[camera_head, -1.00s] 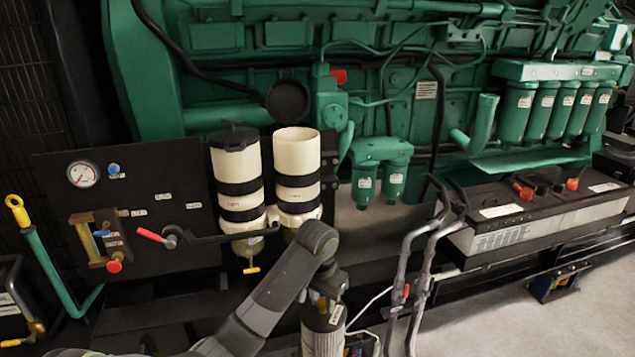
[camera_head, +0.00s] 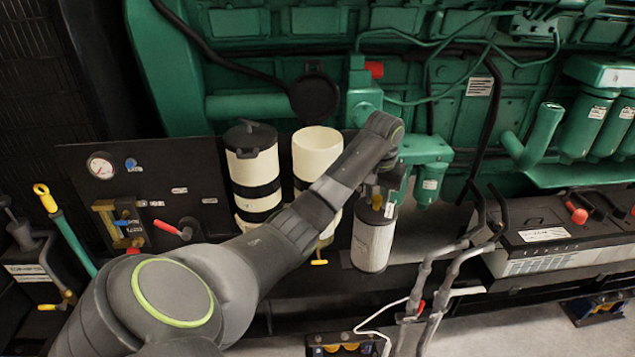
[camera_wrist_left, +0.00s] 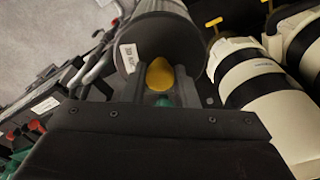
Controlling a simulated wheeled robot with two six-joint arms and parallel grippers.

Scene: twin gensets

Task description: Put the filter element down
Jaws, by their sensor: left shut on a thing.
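The filter element (camera_head: 373,243) is a pale grey cylinder with a dark upper end. It hangs roughly upright from my left gripper (camera_head: 380,197), right of the open canister. In the left wrist view the filter element (camera_wrist_left: 165,38) looks dark grey with a white label. There my left gripper (camera_wrist_left: 155,88) is shut around a yellow knob at its end. The open-topped cream canister (camera_head: 318,150) has black bands, and my left arm hides part of it. A matching canister with a black lid (camera_head: 250,150) stands to its left. My right gripper is not in view.
Green twin filters (camera_head: 430,180) are close behind the element. A battery (camera_head: 555,235) lies to the right, with grey tubular handles (camera_head: 415,300) in front of it. A black gauge panel (camera_head: 160,190) stands left. Pale floor shows at lower right.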

